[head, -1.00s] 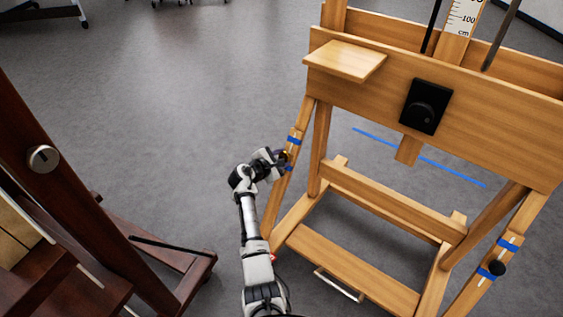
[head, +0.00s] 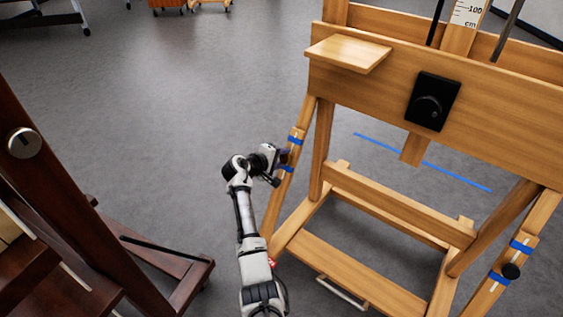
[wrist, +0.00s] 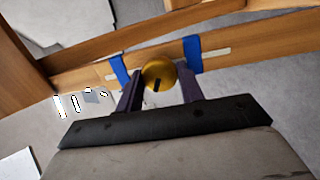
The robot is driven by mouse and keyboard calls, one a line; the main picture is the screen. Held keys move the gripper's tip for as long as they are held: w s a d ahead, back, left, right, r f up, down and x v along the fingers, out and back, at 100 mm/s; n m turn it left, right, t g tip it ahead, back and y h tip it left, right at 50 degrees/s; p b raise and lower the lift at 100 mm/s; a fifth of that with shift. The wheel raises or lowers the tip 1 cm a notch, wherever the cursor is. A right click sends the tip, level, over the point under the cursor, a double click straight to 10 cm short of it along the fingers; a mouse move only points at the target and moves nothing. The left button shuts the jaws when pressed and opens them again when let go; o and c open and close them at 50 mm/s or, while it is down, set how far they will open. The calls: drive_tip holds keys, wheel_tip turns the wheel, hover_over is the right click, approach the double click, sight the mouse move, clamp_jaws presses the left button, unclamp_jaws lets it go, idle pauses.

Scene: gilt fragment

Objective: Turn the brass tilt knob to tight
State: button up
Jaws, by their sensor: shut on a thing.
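The brass tilt knob (wrist: 158,75) is a round gold knob with a dark mark on its face. It sits on the easel's slanted wooden side strut (wrist: 82,74), between two blue tape bands. My gripper (wrist: 158,88) is shut on the knob, with one dark finger on each side of it in the wrist view. In the head view my gripper (head: 281,157) is at the left strut of the light wooden easel (head: 390,75), and it hides the knob there.
A black knob on a square plate (head: 432,101) is on the easel's front board. Another black knob (head: 511,271) is on the right strut. A dark wooden easel (head: 70,190) with a silver knob (head: 24,143) stands at the left. Grey floor lies open between the easels.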

drive_tip(key=m+b, duration=0.2)
drive_tip(key=m, duration=0.4)
drive_tip(key=shift+m+g+b, duration=0.3)
drive_tip(key=shift+g+b, duration=0.05)
drive_tip(key=shift+g, duration=0.05)
drive_tip(key=m+y+b, duration=0.1)
drive_tip(key=m+b, duration=0.1)
drive_tip(key=m, duration=0.3)
drive_tip(key=shift+r+m, duration=0.15)
drive_tip(key=shift+m, duration=0.15)
drive_tip(key=shift+d, duration=0.1)
drive_tip(key=o, duration=1)
drive_tip(key=shift+r, duration=0.1)
drive_tip(key=p+v, duration=0.2)
drive_tip(key=v, duration=1.1)
drive_tip(key=shift+s+a+r, duration=0.1)
drive_tip(key=shift+a+r, duration=0.1)
drive_tip(key=shift+a, duration=0.15)
